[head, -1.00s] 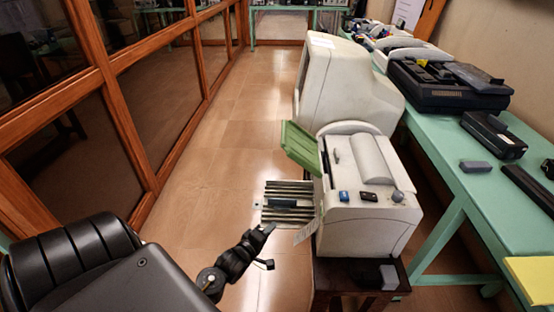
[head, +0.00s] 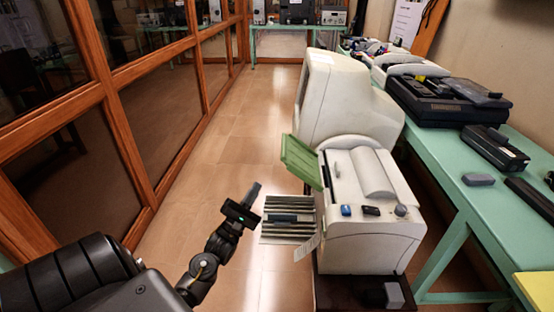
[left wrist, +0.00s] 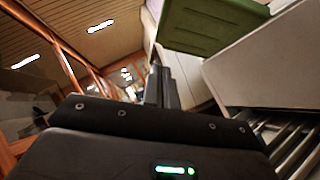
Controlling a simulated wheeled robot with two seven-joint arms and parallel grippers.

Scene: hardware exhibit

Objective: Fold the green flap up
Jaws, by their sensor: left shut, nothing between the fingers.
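The green flap (head: 301,161) sticks out tilted from the upper left side of a white machine (head: 368,215). It also shows in the left wrist view (left wrist: 212,24), at the top, above and right of my fingers. My left gripper (head: 253,192) is shut and empty. It points up, left of the flap and a little lower, apart from it in the head view. In the left wrist view the closed fingers (left wrist: 161,87) stand upright just below the flap's left part. I cannot tell the exact gap. My right gripper is not in view.
A slatted grey tray (head: 288,232) juts from the machine's left side below the flap, with a paper tag (head: 306,247) hanging there. A large beige monitor (head: 340,100) stands behind. A teal table (head: 460,180) with devices runs along the right. Floor at left is clear.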

